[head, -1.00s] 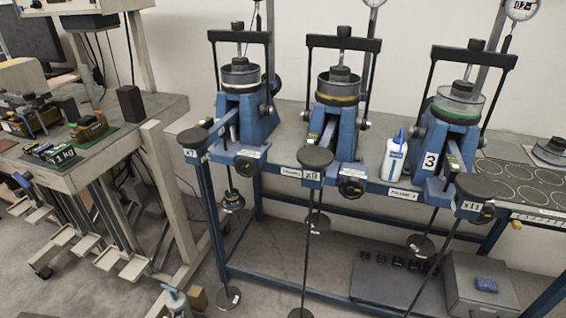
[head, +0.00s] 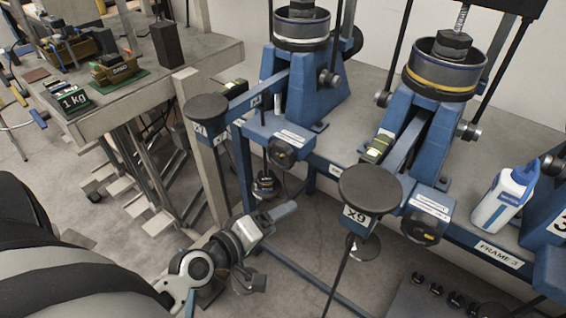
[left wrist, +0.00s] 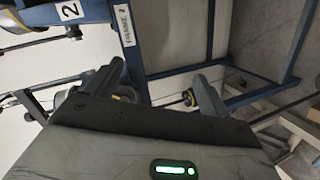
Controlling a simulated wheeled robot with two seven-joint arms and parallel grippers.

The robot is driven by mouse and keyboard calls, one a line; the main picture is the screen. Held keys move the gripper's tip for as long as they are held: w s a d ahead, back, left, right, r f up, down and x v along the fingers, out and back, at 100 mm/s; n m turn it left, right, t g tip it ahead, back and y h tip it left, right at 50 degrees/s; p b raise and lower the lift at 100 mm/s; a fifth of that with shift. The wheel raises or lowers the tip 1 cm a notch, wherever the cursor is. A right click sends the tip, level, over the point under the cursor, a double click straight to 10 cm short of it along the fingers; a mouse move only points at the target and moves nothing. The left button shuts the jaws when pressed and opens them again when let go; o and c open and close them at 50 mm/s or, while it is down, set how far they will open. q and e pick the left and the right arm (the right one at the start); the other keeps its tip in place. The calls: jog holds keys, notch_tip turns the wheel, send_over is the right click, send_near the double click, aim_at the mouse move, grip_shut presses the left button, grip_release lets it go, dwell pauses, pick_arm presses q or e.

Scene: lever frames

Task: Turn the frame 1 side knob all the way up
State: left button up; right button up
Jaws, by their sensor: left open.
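Frame 1 (head: 305,95) is the leftmost blue lever frame, with an x7 lever end (head: 207,108). A round dark knob (head: 287,152) sits on its front block, and a dark wheel (head: 352,42) shows at its far right side. I cannot tell from any marking how far either is turned. My left gripper (head: 272,245) is low in front of the bench, below the front knob and apart from it. In the left wrist view its two fingers (left wrist: 160,74) are spread with nothing between them. My right gripper is not in view.
Frame 2 (head: 420,130) with its x9 lever end (head: 370,190) stands to the right, and a white bottle (head: 503,198) beyond it. Hanging rods and weights (head: 265,185) are near my left gripper. A side table (head: 150,90) stands at the left.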

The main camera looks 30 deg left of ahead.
aim_at(278, 158)
pick_arm(q)
jog(key=w+a+r+n+t+y+b, duration=0.2)
jog(key=w+a+r+n+t, duration=0.15)
jog(key=a+r+n, duration=0.55)
jog(key=shift+n, duration=0.7)
jog(key=w+d+f+p, duration=0.1)
jog(key=w, duration=0.2)
jog(key=w+f+p, duration=0.1)
jog(key=w, duration=0.2)
jog(key=w+d+f+p, duration=0.1)
jog(key=w, duration=0.2)
jog(key=shift+d, duration=0.3)
jog(key=shift+s+f, duration=0.2)
jog(key=c, duration=0.5)
jog(key=shift+h, duration=0.3)
jog(key=c, duration=0.8)
jog(key=shift+w+r, duration=0.1)
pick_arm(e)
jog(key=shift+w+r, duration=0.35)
